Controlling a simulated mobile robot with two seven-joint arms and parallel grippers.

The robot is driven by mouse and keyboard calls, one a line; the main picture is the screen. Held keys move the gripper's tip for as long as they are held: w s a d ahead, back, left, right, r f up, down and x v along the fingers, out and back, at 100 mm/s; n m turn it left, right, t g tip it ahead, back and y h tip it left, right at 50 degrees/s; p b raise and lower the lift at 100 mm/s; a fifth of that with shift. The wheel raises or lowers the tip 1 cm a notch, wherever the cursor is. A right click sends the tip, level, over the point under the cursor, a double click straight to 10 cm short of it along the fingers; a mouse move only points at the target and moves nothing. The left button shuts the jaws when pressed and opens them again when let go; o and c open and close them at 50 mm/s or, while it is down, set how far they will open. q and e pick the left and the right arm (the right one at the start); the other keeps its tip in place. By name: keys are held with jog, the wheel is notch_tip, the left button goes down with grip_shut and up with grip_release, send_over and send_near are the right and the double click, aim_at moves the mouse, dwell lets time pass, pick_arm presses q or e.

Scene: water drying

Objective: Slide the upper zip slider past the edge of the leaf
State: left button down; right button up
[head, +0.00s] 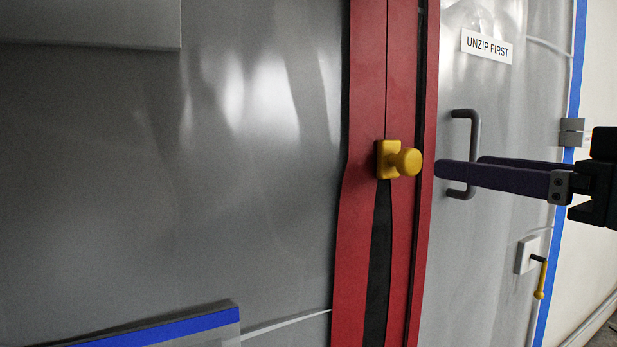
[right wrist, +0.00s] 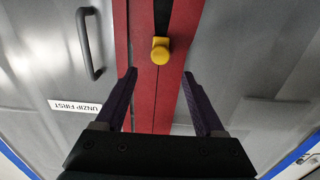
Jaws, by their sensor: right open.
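The yellow zip slider (head: 402,160) with a round knob sits on the red zip band (head: 369,80) in the head view. Above it the band's edges meet in a thin line; below it they part around a dark gap (head: 379,255). My right gripper (head: 460,165) is open and empty to the right of the slider, its fingers pointing left. In the right wrist view the slider (right wrist: 160,51) lies ahead, between the lines of the two spread fingers (right wrist: 159,77), not touched. My left gripper is not in view. The leaf's edge cannot be made out for certain.
A grey door handle (head: 472,150) stands out behind my right fingers. A sign reading "UNZIP FIRST" (head: 486,46) is above it. A small box with a yellow lever (head: 541,278) is lower right. Grey sheeting (head: 220,200) fills the left, with a blue-edged panel (head: 165,329) at the bottom.

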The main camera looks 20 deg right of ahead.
aim_at(414, 159)
jog(key=w, duration=0.7)
jog(key=shift+w+a, duration=0.1)
jog(key=shift+a, duration=0.2)
jog(key=shift+c, duration=0.2)
grip_shut()
dwell(0.9)
